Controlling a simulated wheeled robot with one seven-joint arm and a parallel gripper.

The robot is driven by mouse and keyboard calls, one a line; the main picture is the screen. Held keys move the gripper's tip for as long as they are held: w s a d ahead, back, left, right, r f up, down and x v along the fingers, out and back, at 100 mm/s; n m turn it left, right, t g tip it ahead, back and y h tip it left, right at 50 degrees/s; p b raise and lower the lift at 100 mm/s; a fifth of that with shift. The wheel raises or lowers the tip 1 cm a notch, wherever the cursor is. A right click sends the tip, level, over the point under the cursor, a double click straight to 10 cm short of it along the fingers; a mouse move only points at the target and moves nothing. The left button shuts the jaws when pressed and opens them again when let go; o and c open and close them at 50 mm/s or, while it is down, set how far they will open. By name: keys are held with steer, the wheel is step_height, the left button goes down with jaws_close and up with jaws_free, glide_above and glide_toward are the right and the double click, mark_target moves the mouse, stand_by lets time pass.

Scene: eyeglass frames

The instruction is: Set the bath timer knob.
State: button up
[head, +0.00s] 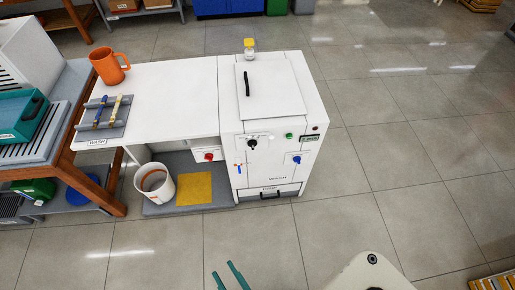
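A white wash cabinet (245,185) stands in the middle of the head view, with its controls on the front panel. A black knob (252,144) sits at the upper left of that panel. A blue knob (297,159) is lower right, and a red knob (209,156) is on a small box left of the cabinet. Labels are too small to read, so I cannot tell for certain which is the timer. My gripper (223,268) shows at the bottom edge as two teal fingers with a gap between them, apart from the cabinet and with nothing visible between them.
A green button (289,136) and small display (309,139) are on the panel. The lid (285,100) has a black handle. Left are a white worktop (170,85), an orange mug (109,66), a white bucket (155,183) and a yellow mat (195,189). Floor before the cabinet is clear.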

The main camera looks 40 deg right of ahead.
steer(key=w+d+f+m+h, duration=0.1)
steer(key=w+d+f+h, duration=0.1)
steer(key=w+d+f, duration=0.45)
steer(key=m+h, duration=0.5)
steer(key=h, duration=0.1)
glide_toward(253, 148)
steer(key=shift+h, duration=0.4)
steer(key=x, duration=0.8)
steer(key=shift+a, duration=0.15)
steer(key=shift+w, duration=0.1)
jaws_close()
